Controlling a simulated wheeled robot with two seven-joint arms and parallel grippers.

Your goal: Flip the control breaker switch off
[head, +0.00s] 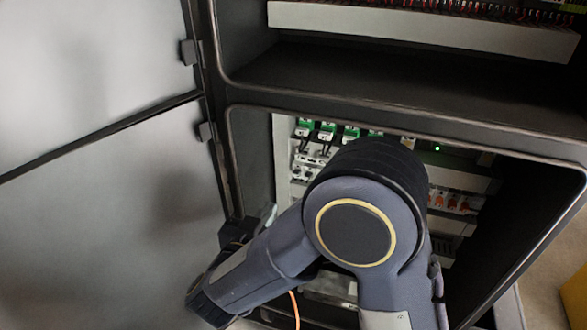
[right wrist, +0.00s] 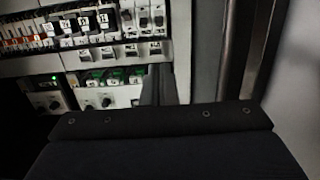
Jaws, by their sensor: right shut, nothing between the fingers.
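The breakers and other small devices sit in rows inside the open lower compartment of a dark cabinet. In the right wrist view, white breakers (right wrist: 143,16) with dark levers stand in the upper middle; I cannot tell which is the control breaker or how its lever is set. My right gripper (right wrist: 159,70) is shut and empty, with its dark fingers in front of the panel, below the breakers in that view. In the head view my right gripper (head: 268,214) shows only partly at the compartment's left side. My left gripper is out of view.
The cabinet door (head: 95,215) stands open at the left. Green-topped devices (head: 327,130) and orange-marked devices (head: 450,201) show behind my right arm, which hides much of the panel. The compartment's dark frame (head: 400,130) surrounds the opening. A green light (head: 437,149) glows inside.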

